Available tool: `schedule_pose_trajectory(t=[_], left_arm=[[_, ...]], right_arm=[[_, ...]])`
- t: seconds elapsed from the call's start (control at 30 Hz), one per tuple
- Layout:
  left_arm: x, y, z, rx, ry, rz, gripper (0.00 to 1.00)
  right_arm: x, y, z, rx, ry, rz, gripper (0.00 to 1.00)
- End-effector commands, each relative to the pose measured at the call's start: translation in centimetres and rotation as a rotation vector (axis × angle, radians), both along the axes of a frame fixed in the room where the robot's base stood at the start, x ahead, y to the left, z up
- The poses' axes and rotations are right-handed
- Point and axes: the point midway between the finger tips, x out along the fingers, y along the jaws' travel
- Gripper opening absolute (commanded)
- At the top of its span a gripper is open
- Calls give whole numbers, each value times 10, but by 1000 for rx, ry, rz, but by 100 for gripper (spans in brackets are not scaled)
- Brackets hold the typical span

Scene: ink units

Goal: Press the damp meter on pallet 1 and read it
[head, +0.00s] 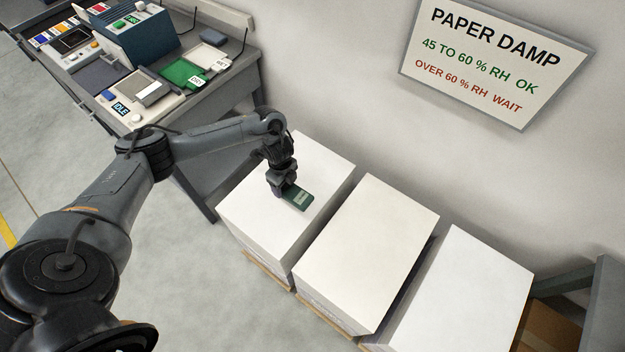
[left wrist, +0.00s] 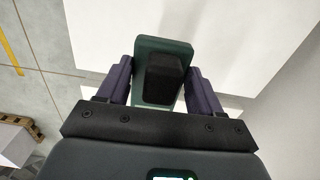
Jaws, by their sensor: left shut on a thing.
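The damp meter (head: 298,198) is a small dark green slab with a pale screen, on or just above the top of the leftmost white paper stack (head: 325,172). I cannot tell if it touches the paper, and the screen is too small to read. My left gripper (head: 281,188) is shut on it from above. In the left wrist view, the green meter (left wrist: 150,48) has a black block (left wrist: 163,78) on it, between the two fingers of the left gripper (left wrist: 158,85). My right gripper is not in view.
Two more white paper stacks (head: 367,247) (head: 465,300) stand to the right on pallets, with narrow gaps. A wall sign (head: 490,75) reads 45 to 60 % RH OK, over 60 % RH wait. A grey bench (head: 215,98) with devices and a green card stands at upper left.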

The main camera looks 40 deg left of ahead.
Motion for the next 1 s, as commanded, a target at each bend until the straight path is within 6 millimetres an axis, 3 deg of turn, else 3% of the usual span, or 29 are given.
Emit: schedule_pose_trajectory(t=[0.03,0.1,0.33,0.67,1.0], left_arm=[[-11,15,-16,2,2,3,27],[-22,30,-25,3,2,-2,27],[-44,65,-40,1,-1,-15,27],[-50,75,-53,-2,-2,-22,27],[-50,75,-82,-1,-2,-21,27]], right_arm=[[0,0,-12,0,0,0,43],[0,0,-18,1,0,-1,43],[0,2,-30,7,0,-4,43],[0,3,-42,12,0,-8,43],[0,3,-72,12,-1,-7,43]])
